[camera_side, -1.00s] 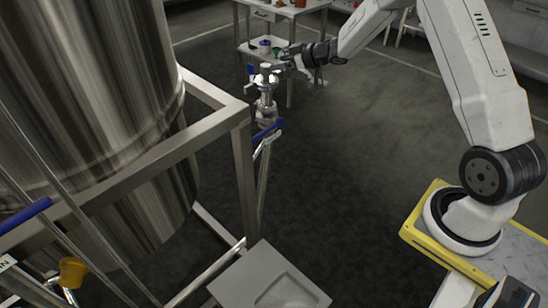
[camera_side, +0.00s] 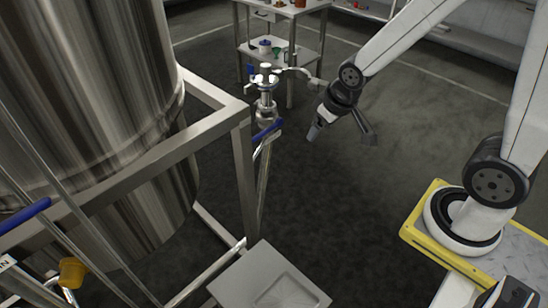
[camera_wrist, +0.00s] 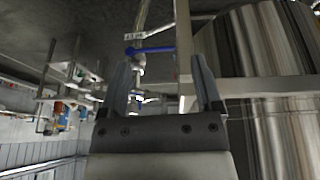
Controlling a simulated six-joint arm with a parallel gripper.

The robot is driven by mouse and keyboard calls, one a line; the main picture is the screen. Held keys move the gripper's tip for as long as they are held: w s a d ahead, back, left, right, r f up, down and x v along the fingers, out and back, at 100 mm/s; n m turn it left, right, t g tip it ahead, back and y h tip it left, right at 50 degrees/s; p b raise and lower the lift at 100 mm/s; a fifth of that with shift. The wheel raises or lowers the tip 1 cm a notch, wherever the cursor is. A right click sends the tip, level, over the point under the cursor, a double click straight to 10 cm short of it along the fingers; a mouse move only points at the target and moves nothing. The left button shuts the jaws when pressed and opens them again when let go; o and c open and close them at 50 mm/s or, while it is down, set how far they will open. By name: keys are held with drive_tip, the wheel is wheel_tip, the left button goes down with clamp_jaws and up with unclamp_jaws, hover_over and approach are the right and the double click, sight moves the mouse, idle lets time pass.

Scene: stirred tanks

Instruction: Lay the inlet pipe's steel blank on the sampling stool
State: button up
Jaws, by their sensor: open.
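The inlet pipe (camera_side: 266,104) stands upright beside the tank frame in the side view, with a blue lever below its top fittings. A small pale round piece (camera_side: 265,66) sits on its top; I cannot tell for certain that it is the steel blank. A curved metal clamp part (camera_side: 297,73) sticks out to the right of the pipe top. My gripper (camera_side: 342,132) is open and empty, to the right of the pipe and apart from it. Its spread fingers also show in the wrist view (camera_wrist: 160,68). A grey stool-like top (camera_side: 238,276) with a shallow recess is at the bottom.
The large steel tank (camera_side: 95,90) and its square-bar frame (camera_side: 243,170) fill the left. A blue lever (camera_wrist: 150,50) shows beyond my fingers. A steel table (camera_side: 285,50) with small items stands behind the pipe. Floor between pipe and my base is clear.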

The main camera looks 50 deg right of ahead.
drive_tip(key=shift+g+y, duration=0.3)
drive_tip(key=shift+g, duration=0.5)
drive_tip(key=s, duration=0.1)
drive_tip(key=s+a, duration=0.1)
drive_tip(key=s, duration=0.1)
drive_tip(key=s+a, duration=0.1)
drive_tip(key=s, duration=0.1)
drive_tip(key=shift+f, duration=0.25)
drive_tip(key=shift+o, duration=0.5)
drive_tip(key=shift+w, duration=0.15)
drive_tip(key=m+t+h, duration=0.1)
drive_tip(key=m+t, duration=0.1)
drive_tip(key=m, duration=0.2)
approach(265, 65)
drive_tip(key=shift+x, duration=1.45)
drive_tip(key=shift+a+f, duration=0.1)
drive_tip(key=shift+a, duration=0.1)
drive_tip(key=shift+x, duration=1.2)
